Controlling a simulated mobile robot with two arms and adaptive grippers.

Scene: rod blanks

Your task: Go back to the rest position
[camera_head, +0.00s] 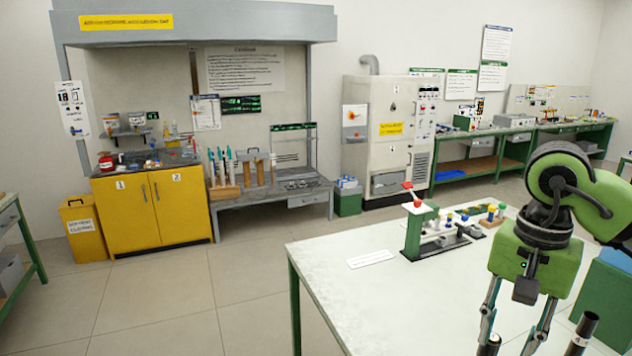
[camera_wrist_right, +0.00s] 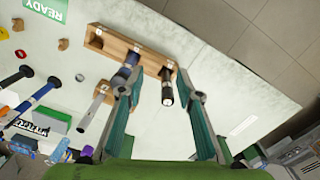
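My right gripper (camera_head: 514,335) hangs fingers down over the white table (camera_head: 335,290) at the right of the head view. In the right wrist view, the right gripper (camera_wrist_right: 160,92) has its fingers spread wide with no rod clamped between them. A wooden block (camera_wrist_right: 145,50) with sockets lies beyond the fingertips. A dark rod (camera_wrist_right: 167,92) stands in it and shows in the gap between the fingers, apart from both. A blue and black rod (camera_wrist_right: 126,70) is partly hidden by the left finger. My left gripper is in neither view.
A black rod end (camera_head: 582,332) shows right of the gripper. A green press with a red knob (camera_head: 418,225) and small coloured parts stand farther back on the table. A yellow cabinet (camera_head: 150,210) and a grey machine (camera_head: 390,135) stand behind. The table's left part is clear.

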